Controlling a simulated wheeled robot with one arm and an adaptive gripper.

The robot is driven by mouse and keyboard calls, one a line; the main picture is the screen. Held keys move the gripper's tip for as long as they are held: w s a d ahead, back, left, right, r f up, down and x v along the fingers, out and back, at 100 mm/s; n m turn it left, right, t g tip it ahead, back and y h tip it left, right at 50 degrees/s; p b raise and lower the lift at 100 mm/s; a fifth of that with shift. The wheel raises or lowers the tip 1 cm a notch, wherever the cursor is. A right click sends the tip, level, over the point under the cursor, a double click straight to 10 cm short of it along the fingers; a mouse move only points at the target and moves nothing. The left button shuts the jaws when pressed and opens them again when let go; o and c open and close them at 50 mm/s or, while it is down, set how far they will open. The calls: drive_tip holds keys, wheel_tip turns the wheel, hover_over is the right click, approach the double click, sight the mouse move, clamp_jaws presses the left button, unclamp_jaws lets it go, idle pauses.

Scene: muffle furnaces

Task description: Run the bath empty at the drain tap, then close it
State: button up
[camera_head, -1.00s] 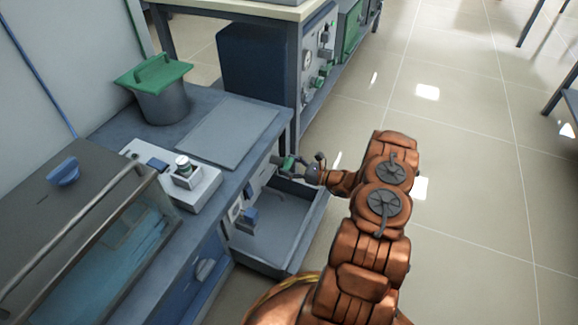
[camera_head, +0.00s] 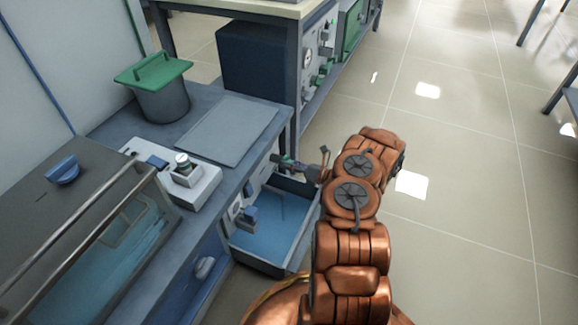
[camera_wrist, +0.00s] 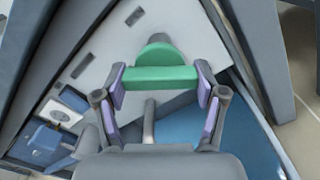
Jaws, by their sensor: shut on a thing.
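The drain tap's green handle (camera_wrist: 160,78) sits between the two finger pads of my gripper (camera_wrist: 159,86) in the wrist view, and my gripper is shut on it. A grey spout (camera_wrist: 149,122) shows below the handle. The bath (camera_head: 66,200) has a dark lid with a blue knob and a glass front showing blue liquid. Blue water covers the floor of the open tray (camera_head: 262,264) below, with a thin stream above it.
On the bench stand a grey pot with a green lid (camera_head: 162,95), a flat grey plate (camera_head: 228,132) and a control box (camera_head: 205,188).

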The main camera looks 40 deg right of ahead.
drive_tip(key=m+b, duration=0.1)
drive_tip(key=m, duration=0.4)
drive_tip(key=shift+a, duration=0.1)
drive_tip(key=m, duration=0.5)
drive_tip(key=shift+s, duration=0.1)
drive_tip(key=shift+m, duration=0.3)
drive_tip(key=o, duration=1.2)
drive_tip(key=shift+r, duration=0.1)
drive_tip(key=shift+c, duration=0.2)
drive_tip(key=v, duration=1.2)
